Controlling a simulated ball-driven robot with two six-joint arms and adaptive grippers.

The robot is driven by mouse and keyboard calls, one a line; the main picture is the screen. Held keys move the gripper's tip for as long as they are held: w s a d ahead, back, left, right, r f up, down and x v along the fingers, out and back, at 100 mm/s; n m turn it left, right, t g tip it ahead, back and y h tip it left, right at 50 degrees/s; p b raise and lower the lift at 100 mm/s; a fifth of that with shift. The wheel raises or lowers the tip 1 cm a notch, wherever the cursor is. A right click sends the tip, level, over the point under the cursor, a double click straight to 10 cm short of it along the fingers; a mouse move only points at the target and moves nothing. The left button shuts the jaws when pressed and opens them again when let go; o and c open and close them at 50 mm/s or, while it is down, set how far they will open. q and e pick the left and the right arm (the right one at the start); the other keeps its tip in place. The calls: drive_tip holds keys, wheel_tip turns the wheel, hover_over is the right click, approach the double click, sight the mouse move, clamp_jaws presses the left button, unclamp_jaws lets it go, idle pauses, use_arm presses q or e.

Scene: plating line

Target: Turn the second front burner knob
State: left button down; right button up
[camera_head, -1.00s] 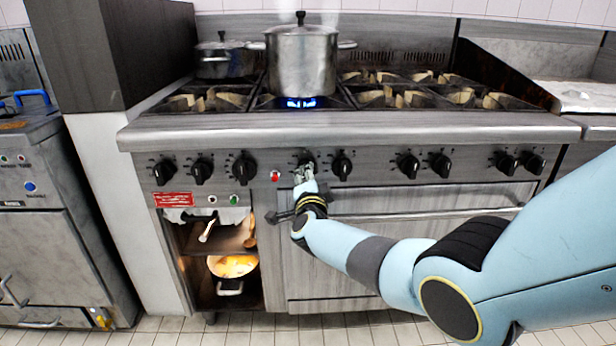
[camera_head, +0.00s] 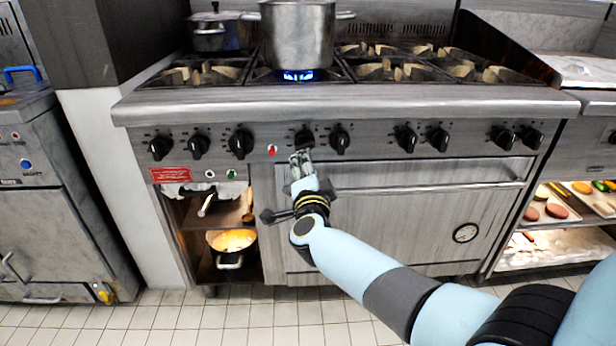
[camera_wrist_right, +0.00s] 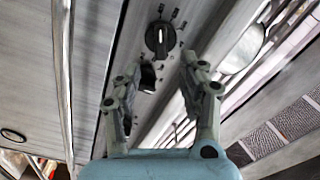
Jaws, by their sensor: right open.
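A row of black burner knobs runs along the stove's front panel. My right gripper (camera_head: 301,157) is open just below and in front of the black knob (camera_head: 304,139) under the lit burner. My left gripper is out of view.
A steel pot (camera_head: 297,35) stands over a blue flame (camera_head: 298,75). The oven door handle (camera_head: 420,186) sticks out below the knobs. An open shelf at left holds a pan of food (camera_head: 231,242). The floor in front is clear.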

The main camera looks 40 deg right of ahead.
drive_tip(key=v, duration=0.3)
drive_tip(key=shift+s+a, duration=0.25)
drive_tip(key=shift+s, duration=0.05)
drive_tip(key=s+a+f+n+g+y, duration=0.25)
drive_tip(key=s+f+n, duration=0.35)
drive_tip(key=s+f, duration=0.7)
drive_tip(key=s+a+f+n+g+y, duration=0.1)
drive_tip(key=s+f+n+g+y, duration=0.3)
drive_tip(key=s+f, duration=0.9)
drive_tip(key=s+f+n+g+y, duration=0.1)
drive_tip(key=s+f+n+g, duration=0.3)
drive_tip(key=s, duration=1)
drive_tip(key=s+f+n+g, duration=0.4)
drive_tip(key=s+f, duration=0.6)
drive_tip(key=s, duration=0.4)
drive_tip(key=shift+s+f+n+y, duration=0.15)
drive_tip(key=shift+f+n+y, duration=0.15)
drive_tip(key=shift+n, duration=0.5)
drive_tip(key=shift+d, duration=0.1)
